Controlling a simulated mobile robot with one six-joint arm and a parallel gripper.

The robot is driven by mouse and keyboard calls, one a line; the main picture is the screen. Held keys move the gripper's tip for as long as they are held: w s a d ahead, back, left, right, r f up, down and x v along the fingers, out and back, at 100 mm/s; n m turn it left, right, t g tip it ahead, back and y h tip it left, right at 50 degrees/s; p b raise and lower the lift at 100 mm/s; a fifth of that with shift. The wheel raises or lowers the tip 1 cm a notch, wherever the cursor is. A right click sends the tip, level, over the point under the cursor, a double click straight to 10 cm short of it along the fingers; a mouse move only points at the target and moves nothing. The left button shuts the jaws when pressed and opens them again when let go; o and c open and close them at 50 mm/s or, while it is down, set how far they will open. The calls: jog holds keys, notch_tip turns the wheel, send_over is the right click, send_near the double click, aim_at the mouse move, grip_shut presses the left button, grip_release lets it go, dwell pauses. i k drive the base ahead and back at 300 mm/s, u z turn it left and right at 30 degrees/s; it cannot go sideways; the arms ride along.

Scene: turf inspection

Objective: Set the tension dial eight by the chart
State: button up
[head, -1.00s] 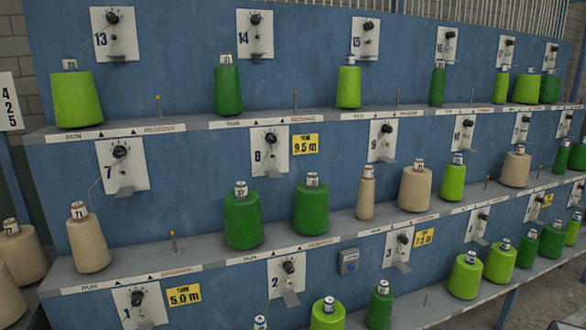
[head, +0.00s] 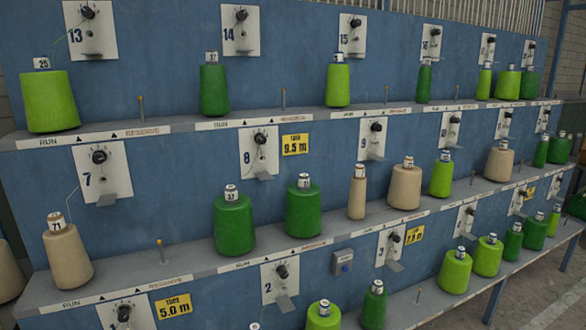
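The tension dial eight (head: 260,139) is a black knob on a white plate marked 8, on the middle row of the blue panel. A small metal tab sticks out under the knob. Two dark green cones (head: 233,222) stand on the shelf below it. A yellow tag (head: 295,144) beside the plate reads 9.5 m. The pointer setting of the dial is too small to read. No chart is clearly in view. My gripper is not in view.
Numbered dial plates, such as 7 (head: 101,172), 14 (head: 240,28) and 2 (head: 280,284), line the three rows. Shelves (head: 150,272) marked RUN and RESERVE carry green and beige cones and small pegs. A grey box (head: 343,262) is mounted near plate 3. Open floor (head: 548,290) lies at the lower right.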

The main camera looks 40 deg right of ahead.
aim_at(261, 139)
jog(key=z, duration=0.85)
jog(key=k, duration=0.95)
jog(key=i, duration=0.8)
